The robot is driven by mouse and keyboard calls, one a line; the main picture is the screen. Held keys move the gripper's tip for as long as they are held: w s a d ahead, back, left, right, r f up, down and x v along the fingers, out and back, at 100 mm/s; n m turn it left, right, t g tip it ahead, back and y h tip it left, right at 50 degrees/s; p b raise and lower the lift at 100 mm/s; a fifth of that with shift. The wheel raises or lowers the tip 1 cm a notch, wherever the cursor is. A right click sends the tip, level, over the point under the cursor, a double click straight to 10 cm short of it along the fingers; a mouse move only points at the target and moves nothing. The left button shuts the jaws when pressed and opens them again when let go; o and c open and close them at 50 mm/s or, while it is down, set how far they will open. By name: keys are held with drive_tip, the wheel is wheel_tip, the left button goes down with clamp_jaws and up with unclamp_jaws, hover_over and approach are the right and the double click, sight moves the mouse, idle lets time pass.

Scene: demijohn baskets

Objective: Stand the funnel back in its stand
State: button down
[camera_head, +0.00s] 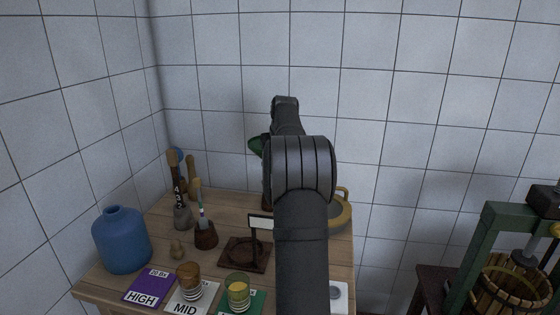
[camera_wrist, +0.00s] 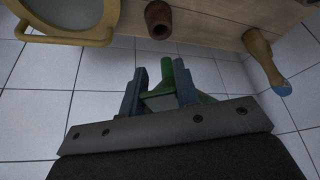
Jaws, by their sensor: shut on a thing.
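The green funnel (camera_wrist: 158,101) is between my gripper's (camera_wrist: 160,82) two fingers in the wrist view, which are shut on it. Its narrow green tube (camera_wrist: 180,72) shows beside the right finger. In the head view, a green edge of the funnel (camera_head: 256,146) shows left of my arm, above the table's back; my arm hides the fingers. A brown hollow cylinder (camera_wrist: 158,18), possibly the stand, stands on the table in the wrist view, apart from the funnel. A brown part of it (camera_head: 265,202) shows beside my arm in the head view.
A yellow-rimmed pan (camera_head: 341,213) stands right of my arm. Brushes (camera_head: 198,203), a blue jar (camera_head: 121,240), a dark square base (camera_head: 243,253) with a small sign (camera_head: 261,222), and two cups (camera_head: 189,280) stand on the table. Tiled walls close the back and left.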

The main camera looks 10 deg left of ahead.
wheel_tip(320, 180, down, 7)
idle(0.8)
drive_tip(key=shift+f, duration=2.7)
idle(3.7)
